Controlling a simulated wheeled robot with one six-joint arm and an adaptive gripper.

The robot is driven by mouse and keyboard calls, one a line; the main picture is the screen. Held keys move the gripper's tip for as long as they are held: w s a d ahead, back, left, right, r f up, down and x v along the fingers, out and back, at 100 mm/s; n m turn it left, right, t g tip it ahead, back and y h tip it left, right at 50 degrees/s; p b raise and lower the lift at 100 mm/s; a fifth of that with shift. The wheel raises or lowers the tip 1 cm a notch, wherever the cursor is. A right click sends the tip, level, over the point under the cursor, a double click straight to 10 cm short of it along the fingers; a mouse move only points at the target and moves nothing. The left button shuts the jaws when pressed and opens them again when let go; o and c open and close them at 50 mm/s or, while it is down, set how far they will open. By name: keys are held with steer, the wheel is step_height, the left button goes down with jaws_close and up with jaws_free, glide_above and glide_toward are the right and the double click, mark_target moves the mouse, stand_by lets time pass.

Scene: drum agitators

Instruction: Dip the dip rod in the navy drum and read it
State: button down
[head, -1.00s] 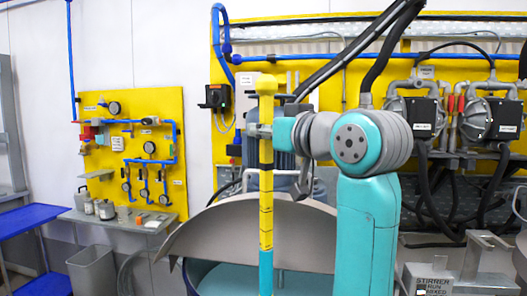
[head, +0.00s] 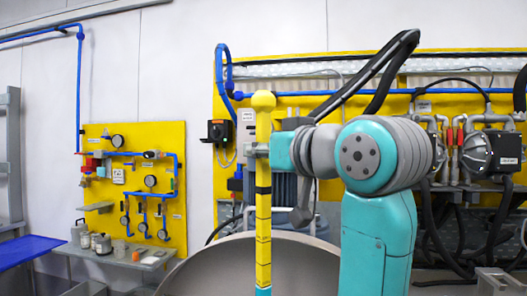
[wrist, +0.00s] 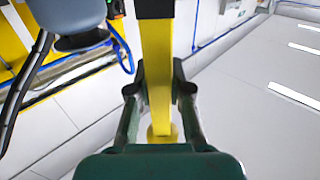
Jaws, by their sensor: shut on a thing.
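The dip rod (head: 264,225) is yellow with a round knob on top, black graduation lines and a wider black band. It stands upright in the head view, and a short teal part shows at the picture's bottom edge; its lower end is out of view. My gripper (head: 257,150) is shut on the rod below the knob. In the wrist view, the two fingers of my gripper (wrist: 160,90) clasp the yellow rod (wrist: 156,55) from both sides. The navy drum is not in view now; a grey curved cover (head: 205,272) shows behind the rod.
A motor (head: 285,187) stands behind the cover. Pumps (head: 487,152) with dark hoses line the yellow back panel at right. A yellow gauge board (head: 135,200) hangs at left above a grey shelf (head: 150,262). A blue tabletop (head: 30,250) is at far left.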

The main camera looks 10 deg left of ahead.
steer(key=s, duration=1.3)
steer(key=shift+a+r, duration=0.2)
steer(key=shift+r, duration=0.2)
steer(key=shift+w, duration=0.1)
